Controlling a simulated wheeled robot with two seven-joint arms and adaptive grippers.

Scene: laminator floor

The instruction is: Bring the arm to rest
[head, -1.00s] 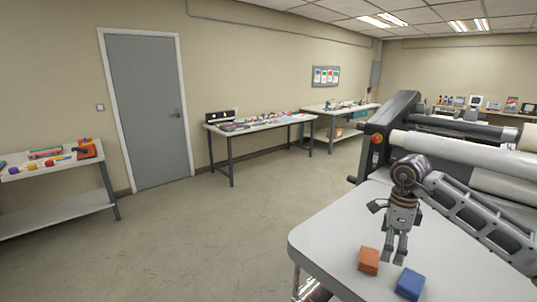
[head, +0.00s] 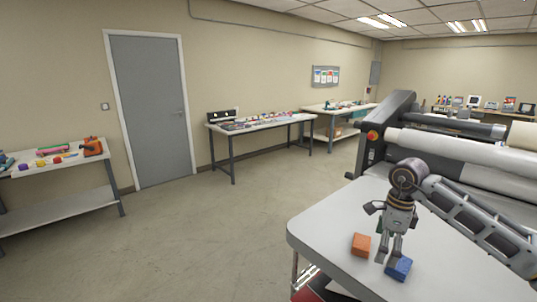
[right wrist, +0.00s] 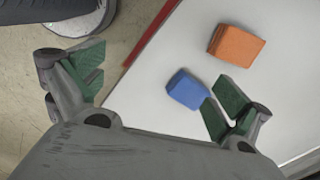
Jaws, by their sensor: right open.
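My right gripper (head: 389,252) hangs fingers-down over the near part of the white table (head: 330,225), its arm coming in from the right. It is open and nothing is between its fingers; the right wrist view shows the spread green pads (right wrist: 157,85). An orange block (head: 361,244) lies on the table to its left, also seen in the right wrist view (right wrist: 236,44). A blue block (head: 399,269) lies just below the fingers in the head view; in the right wrist view it (right wrist: 187,89) appears beside the right finger. I cannot tell whether they touch. My left gripper is out of view.
A large roller machine (head: 440,140) stands behind the table. Side benches with tools and small items (head: 262,124) line the wall, one at the far left (head: 60,165). A grey door (head: 150,110) is shut. The floor between is clear.

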